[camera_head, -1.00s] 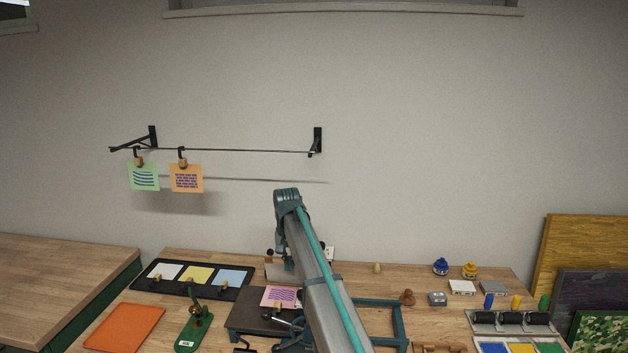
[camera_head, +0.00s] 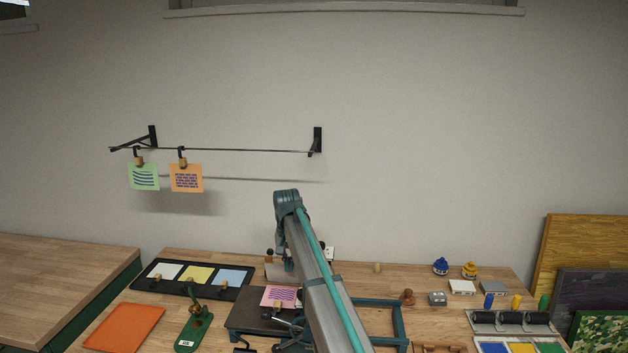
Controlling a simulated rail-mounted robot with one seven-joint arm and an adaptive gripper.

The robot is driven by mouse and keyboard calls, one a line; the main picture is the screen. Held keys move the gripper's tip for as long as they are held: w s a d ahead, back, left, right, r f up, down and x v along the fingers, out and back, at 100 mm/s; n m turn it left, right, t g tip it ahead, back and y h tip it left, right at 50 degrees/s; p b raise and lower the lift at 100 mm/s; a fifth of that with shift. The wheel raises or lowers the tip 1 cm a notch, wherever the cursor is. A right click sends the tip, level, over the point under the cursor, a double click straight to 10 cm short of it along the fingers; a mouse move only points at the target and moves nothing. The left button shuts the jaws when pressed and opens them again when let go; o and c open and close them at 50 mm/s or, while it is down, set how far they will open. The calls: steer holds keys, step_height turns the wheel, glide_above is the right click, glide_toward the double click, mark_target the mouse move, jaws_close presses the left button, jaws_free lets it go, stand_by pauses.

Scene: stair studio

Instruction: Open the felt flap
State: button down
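A dark, flat panel (camera_head: 247,314) lies on the bench left of my arm; it may be the felt flap, but I cannot tell for sure. A pink card with dark marks (camera_head: 270,295) and a wooden clip lie at its back edge. My gripper (camera_head: 284,334) is low over the panel's right front side, partly hidden by my arm. Its fingers are too small and covered to tell open from shut, or whether they touch the panel. A teal frame (camera_head: 402,325) shows right of my arm, partly hidden by it.
A black tray with white, yellow and blue squares (camera_head: 198,273) is left, with an orange sheet (camera_head: 124,327) and a green-based tool (camera_head: 190,335) in front. Ink rollers (camera_head: 511,318) and small jars (camera_head: 440,266) stand right. Two cards hang on a wall rail (camera_head: 230,150).

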steer(key=shift+f, duration=1.25)
steer(key=shift+w, duration=0.2)
steer(key=shift+w+d+r, duration=0.1)
steer(key=shift+w+d, duration=0.1)
steer(key=shift+w, duration=1.55)
step_height(320, 180, up, 6)
steer(key=s+p, duration=0.2)
steer(key=p, duration=0.1)
steer(key=shift+a, duration=0.15)
